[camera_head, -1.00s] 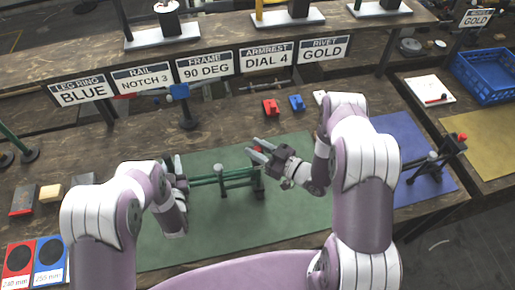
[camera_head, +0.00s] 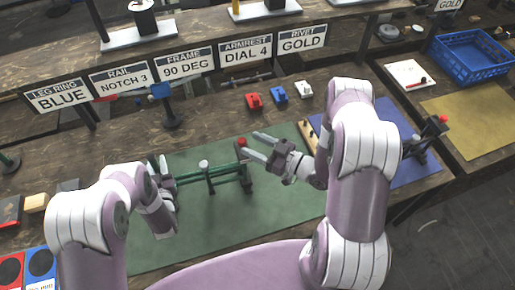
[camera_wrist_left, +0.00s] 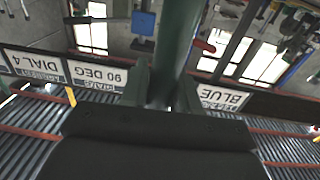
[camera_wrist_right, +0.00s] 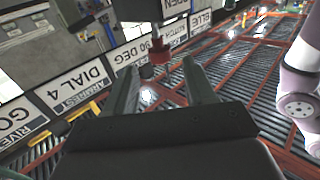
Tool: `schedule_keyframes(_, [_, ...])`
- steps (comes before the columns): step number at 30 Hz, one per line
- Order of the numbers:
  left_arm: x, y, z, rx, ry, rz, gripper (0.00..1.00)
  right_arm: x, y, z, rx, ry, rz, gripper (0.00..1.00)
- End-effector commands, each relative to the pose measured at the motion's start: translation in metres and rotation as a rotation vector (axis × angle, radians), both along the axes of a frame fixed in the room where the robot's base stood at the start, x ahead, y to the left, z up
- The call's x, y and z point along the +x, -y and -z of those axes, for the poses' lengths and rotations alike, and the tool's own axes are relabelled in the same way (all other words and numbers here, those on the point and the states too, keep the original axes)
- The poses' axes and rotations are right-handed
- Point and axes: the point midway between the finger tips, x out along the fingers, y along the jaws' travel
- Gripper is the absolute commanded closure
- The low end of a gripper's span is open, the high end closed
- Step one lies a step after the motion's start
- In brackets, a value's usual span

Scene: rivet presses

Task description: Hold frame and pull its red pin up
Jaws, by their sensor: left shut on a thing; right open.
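The green frame (camera_head: 210,174) stands on the green mat (camera_head: 215,230). Its red pin (camera_head: 241,142) tops the upright at the frame's right end. My left gripper (camera_head: 163,170) is shut on the frame's left end; in the left wrist view a green bar of the frame (camera_wrist_left: 178,50) passes between the fingers. My right gripper (camera_head: 254,143) is open, just right of the red pin, its fingers pointing at it. In the right wrist view the red pin (camera_wrist_right: 160,56) shows ahead of the gap between the open fingers (camera_wrist_right: 160,85). They appear not to touch it.
A blue mat (camera_head: 385,125) with another dark press part (camera_head: 425,138) lies right of my right arm. Red, blue and white small blocks (camera_head: 279,95) sit behind the green mat. A blue crate (camera_head: 470,55) and label cards (camera_head: 185,65) stand farther back.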

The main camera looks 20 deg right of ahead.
Motion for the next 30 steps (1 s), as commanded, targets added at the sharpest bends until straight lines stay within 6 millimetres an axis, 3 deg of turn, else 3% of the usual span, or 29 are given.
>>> schedule_keyframes(3, [0.001,0.000,-0.001,-0.003,0.004,0.000,1.00,-0.023,0.024,0.000,0.000,-0.001,0.008,0.45])
schedule_keyframes(9, [0.001,0.000,-0.002,-0.003,0.004,0.001,1.00,-0.049,0.046,0.000,0.001,0.001,0.004,0.45])
schedule_keyframes(25, [0.001,0.000,-0.002,-0.003,0.004,0.001,1.00,-0.054,0.050,0.000,0.001,0.001,0.000,0.45])
schedule_keyframes(26, [0.001,0.000,-0.002,-0.003,0.004,0.001,1.00,-0.054,0.050,0.000,0.001,0.001,0.000,0.52])
schedule_keyframes(30, [0.001,0.000,-0.002,-0.003,0.004,0.001,1.00,-0.042,0.049,0.010,-0.067,-0.030,-0.008,0.97])
